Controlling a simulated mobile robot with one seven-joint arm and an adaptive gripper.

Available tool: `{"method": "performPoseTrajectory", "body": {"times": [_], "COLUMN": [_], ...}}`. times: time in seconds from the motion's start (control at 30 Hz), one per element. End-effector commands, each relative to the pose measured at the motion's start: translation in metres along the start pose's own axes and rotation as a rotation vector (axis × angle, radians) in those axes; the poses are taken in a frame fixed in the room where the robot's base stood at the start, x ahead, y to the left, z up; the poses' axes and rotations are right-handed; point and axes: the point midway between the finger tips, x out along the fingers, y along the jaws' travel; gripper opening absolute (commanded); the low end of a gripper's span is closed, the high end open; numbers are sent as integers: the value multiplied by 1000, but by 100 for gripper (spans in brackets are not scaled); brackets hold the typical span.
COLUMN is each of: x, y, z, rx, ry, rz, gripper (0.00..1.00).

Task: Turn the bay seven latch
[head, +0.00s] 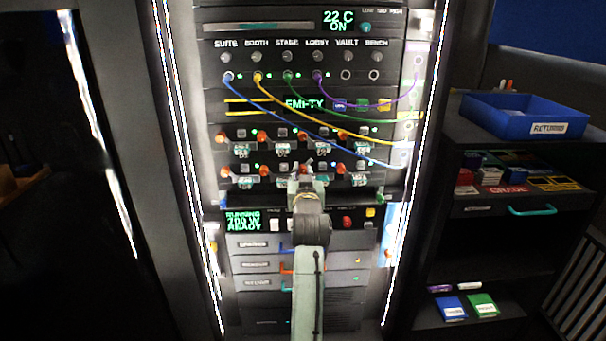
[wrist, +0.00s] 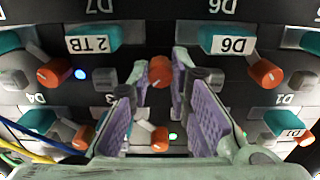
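The bay seven latch has an orange knob (wrist: 160,70), seen in the wrist view between my gripper's two fingertips. It sits right of the teal handle marked 2 TB (wrist: 92,39), under the D7 label (wrist: 98,6). My gripper (wrist: 160,74) is open, with purple-padded fingers on either side of the knob and gaps visible. I cannot tell how deep the knob sits between the tips.
Neighbouring orange knobs (wrist: 55,72) (wrist: 265,73) stand close on both sides, and another row lies below in the wrist view. Coloured cables (head: 290,105) hang across the rack above my gripper. A shelf with a blue bin (head: 500,115) stands right.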

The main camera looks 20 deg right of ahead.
Motion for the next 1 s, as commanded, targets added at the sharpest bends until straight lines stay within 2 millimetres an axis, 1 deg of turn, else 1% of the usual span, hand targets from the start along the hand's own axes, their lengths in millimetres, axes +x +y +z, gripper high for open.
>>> {"method": "performPoseTrajectory", "body": {"times": [0.03,0.2,0.23,0.5,0.67,0.87,1.0], "x": [0,0,0,0,0,0,0], "y": [0,0,0,-1,-1,-1,-2], "z": [0,0,0,0,0,0,0], "rx": [0,0,0,5,39,148,262], "ry": [0,0,0,-1,-1,-2,-3], "rz": [-1,-1,-1,-1,-1,-2,-2], "gripper": [12,0,0,0,0,0,0]}}
